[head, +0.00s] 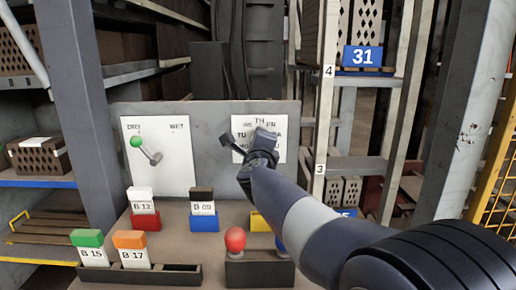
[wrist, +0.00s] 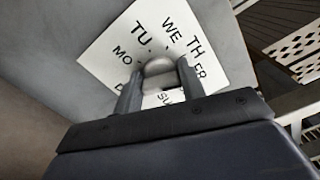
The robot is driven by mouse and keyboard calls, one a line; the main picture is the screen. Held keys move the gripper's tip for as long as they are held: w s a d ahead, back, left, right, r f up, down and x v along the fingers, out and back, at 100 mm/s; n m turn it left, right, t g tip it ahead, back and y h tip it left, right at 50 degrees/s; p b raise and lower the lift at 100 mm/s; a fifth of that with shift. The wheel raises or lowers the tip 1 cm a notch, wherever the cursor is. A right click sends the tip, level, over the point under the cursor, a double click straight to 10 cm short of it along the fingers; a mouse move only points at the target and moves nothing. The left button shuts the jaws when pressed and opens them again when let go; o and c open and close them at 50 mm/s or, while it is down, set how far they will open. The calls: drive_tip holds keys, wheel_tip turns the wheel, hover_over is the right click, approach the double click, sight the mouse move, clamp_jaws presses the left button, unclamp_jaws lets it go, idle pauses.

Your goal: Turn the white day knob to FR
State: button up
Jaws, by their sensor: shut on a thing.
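The white day knob (wrist: 158,68) shows as a pale rounded top between my fingers in the wrist view. Its pointer is hidden, so I cannot tell which day it points at. Behind it is the white day plate (wrist: 108,52), with TU, WE, TH, MO and SU readable and FR (wrist: 200,71) at its right edge. My gripper (wrist: 158,80) is shut on the knob, one finger on each side. In the head view my gripper (head: 248,147) is in front of the day plate (head: 277,152) on the grey panel and hides the knob and some letters.
Left on the panel is a dry/wet plate (head: 158,180) with a green-tipped lever (head: 137,142). Labelled blocks B 12 (head: 143,207), B 09 (head: 203,209), B 15 (head: 91,250) and B 17 (head: 133,252) stand below. A red ball lever (head: 235,239) stands close to my arm. Shelves flank the panel.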

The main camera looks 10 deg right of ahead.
drive_tip(key=shift+m+b, duration=0.65)
drive_tip(key=shift+m, duration=1.25)
drive_tip(key=o, duration=1)
drive_tip(key=s+a+p, duration=0.1)
drive_tip(key=s+a, duration=0.1)
drive_tip(key=s, duration=0.8)
drive_tip(key=shift+s, duration=0.3)
drive_tip(key=w, duration=0.3)
drive_tip(key=w+d, duration=0.1)
drive_tip(key=w, duration=0.3)
drive_tip(key=w+d+b, duration=0.1)
drive_tip(key=w, duration=0.2)
drive_tip(key=shift+w, duration=0.35)
